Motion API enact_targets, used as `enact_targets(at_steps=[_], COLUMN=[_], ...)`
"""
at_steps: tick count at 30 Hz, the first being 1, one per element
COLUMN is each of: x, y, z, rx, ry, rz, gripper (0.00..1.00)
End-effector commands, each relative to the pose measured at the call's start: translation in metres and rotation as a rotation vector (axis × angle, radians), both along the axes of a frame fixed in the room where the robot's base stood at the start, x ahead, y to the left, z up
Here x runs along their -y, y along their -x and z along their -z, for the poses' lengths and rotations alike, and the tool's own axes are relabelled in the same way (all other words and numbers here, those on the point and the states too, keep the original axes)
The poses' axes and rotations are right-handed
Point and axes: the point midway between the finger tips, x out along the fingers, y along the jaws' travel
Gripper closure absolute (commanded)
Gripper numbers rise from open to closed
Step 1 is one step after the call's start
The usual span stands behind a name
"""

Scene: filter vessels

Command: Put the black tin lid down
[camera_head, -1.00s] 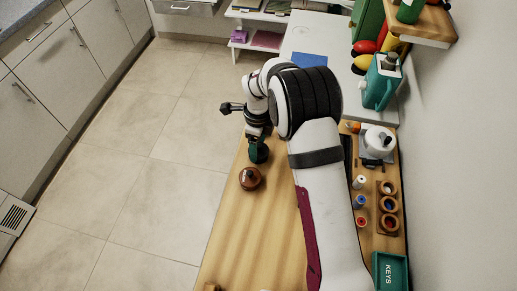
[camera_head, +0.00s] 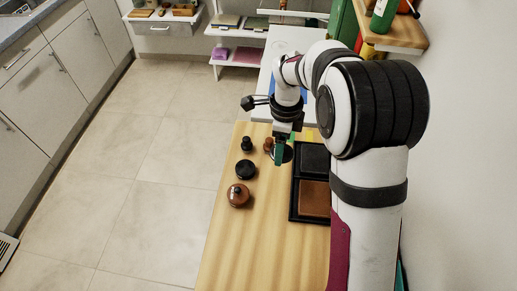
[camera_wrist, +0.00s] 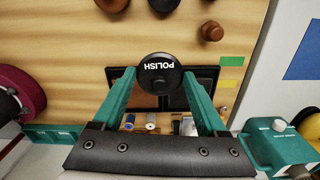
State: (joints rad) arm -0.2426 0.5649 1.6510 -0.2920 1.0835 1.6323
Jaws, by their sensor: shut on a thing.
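My gripper (camera_wrist: 158,76) is shut on the black tin lid (camera_wrist: 160,68), a round disc marked POLISH, which sits between its green fingertips. In the head view my gripper (camera_head: 281,152) holds the lid (camera_head: 287,155) near the far left corner of a black tray (camera_head: 293,196). The tray has a black pad and a brown pad. In the wrist view the lid covers part of the tray (camera_wrist: 207,72). I cannot tell how high the lid is above the tabletop.
Left of my gripper stand a brown knobbed pot (camera_head: 238,196), a black round tin (camera_head: 245,169), a small black piece (camera_head: 247,145) and a small brown piece (camera_head: 268,144). Green (camera_wrist: 232,61) and yellow (camera_wrist: 228,84) patches lie beside the tray. The wooden table's near left is clear.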

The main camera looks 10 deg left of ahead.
Motion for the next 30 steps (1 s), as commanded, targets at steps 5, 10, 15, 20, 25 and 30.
enact_targets(at_steps=[5, 10, 15, 20, 25, 30], x=[0.030, 0.075, 0.091, 0.047, 0.002, -0.015], y=[0.010, 0.042, 0.065, 0.056, 0.045, 0.041], z=[-0.006, 0.004, 0.016, 0.045, 0.073, 0.090], rx=[-0.001, -0.003, -0.003, -0.005, -0.003, -0.004], ry=[0.001, 0.000, -0.002, -0.002, -0.001, -0.001], rz=[0.009, 0.033, 0.044, 0.037, 0.041, 0.045], gripper=[0.77, 0.78, 0.78, 0.78, 0.78, 0.77])
